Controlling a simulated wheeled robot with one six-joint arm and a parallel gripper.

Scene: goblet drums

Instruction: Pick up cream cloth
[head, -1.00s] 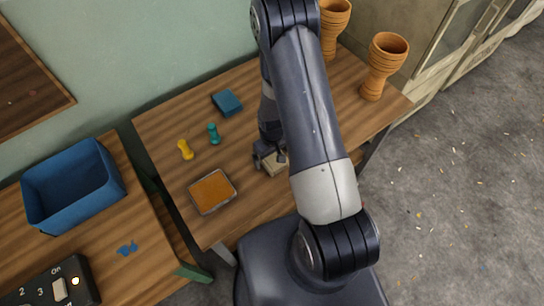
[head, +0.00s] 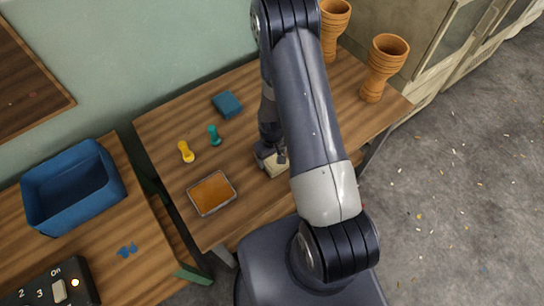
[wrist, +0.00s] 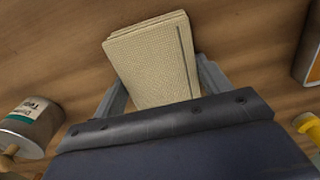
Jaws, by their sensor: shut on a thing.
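The cream cloth (wrist: 155,62) is a folded, waffle-textured pad with a dark stripe near one edge. In the wrist view it sits between the two fingers of my gripper (wrist: 160,92), which is shut on it. In the head view the cloth (head: 275,166) shows partly beside my gripper (head: 270,157), over the middle of the wooden table. My arm hides part of it. I cannot tell whether the cloth touches the tabletop.
On the table (head: 168,122) are a blue folded cloth (head: 228,104), a teal peg-shaped piece (head: 214,135), a yellow one (head: 186,151) and an orange-topped tray (head: 212,193). Goblet drums (head: 384,67) stand at the right. A blue bin (head: 75,190) is on the left table. The wrist view shows a labelled can (wrist: 32,122).

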